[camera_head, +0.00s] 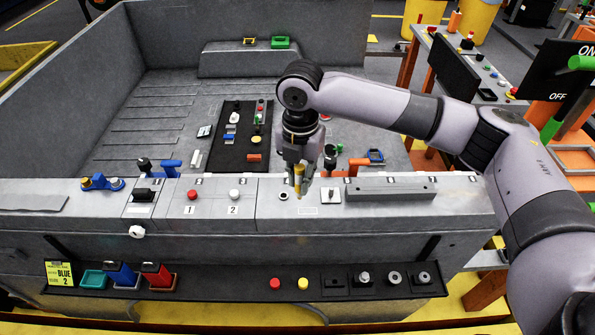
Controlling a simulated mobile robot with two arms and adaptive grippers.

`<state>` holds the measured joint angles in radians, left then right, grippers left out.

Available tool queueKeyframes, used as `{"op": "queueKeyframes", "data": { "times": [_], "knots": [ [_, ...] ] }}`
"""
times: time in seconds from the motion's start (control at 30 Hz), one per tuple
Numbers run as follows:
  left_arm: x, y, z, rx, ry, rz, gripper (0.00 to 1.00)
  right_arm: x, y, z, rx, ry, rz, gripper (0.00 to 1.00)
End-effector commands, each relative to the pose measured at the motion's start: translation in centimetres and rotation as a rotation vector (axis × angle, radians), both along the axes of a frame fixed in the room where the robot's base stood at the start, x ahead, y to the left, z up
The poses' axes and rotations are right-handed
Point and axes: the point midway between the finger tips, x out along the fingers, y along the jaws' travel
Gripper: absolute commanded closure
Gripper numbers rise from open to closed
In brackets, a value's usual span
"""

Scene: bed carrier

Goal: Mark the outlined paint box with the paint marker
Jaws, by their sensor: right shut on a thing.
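My right gripper (299,166) points down over the grey front ledge and is shut on a yellow upright piece, which looks like the paint marker (299,182). The outlined paint box (307,211) is a faint pale rectangle on the ledge, just below the marker's lower end. I see no clear mark in it. Whether the marker touches the ledge cannot be told. My left gripper is not in view.
A round socket (283,196) and a white switch plate (330,195) flank the box. A grey raised bar (391,189) lies to the right. Red (192,195) and white buttons are left. A black lower shelf (229,284) holds several parts.

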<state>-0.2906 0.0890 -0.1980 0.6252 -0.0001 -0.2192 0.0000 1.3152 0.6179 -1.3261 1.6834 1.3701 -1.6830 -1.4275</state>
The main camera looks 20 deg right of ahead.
Motion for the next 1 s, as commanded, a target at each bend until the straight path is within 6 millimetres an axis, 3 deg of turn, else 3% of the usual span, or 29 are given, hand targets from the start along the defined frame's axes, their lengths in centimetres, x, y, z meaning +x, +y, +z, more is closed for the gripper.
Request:
{"op": "queueKeyframes", "data": {
  "times": [0.03, 0.2, 0.57, 0.77, 1.0],
  "knots": [
    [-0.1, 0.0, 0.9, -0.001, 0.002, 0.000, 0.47, 0.0, -0.2, 0.8, -0.002, 0.001, 0.047, 1.00],
    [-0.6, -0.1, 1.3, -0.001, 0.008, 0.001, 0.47, 0.0, -0.3, 0.9, 0.001, 0.003, 0.138, 1.00],
    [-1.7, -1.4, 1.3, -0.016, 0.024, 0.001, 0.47, 0.0, -0.3, 0.9, 0.001, 0.004, 0.148, 1.00],
    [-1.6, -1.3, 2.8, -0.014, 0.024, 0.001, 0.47, -0.1, -0.2, 1.2, 0.003, 0.005, 0.141, 1.00],
    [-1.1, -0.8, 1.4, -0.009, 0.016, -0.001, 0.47, -0.1, -0.2, -2.2, 0.002, 0.005, 0.141, 1.00]
  ]
}}
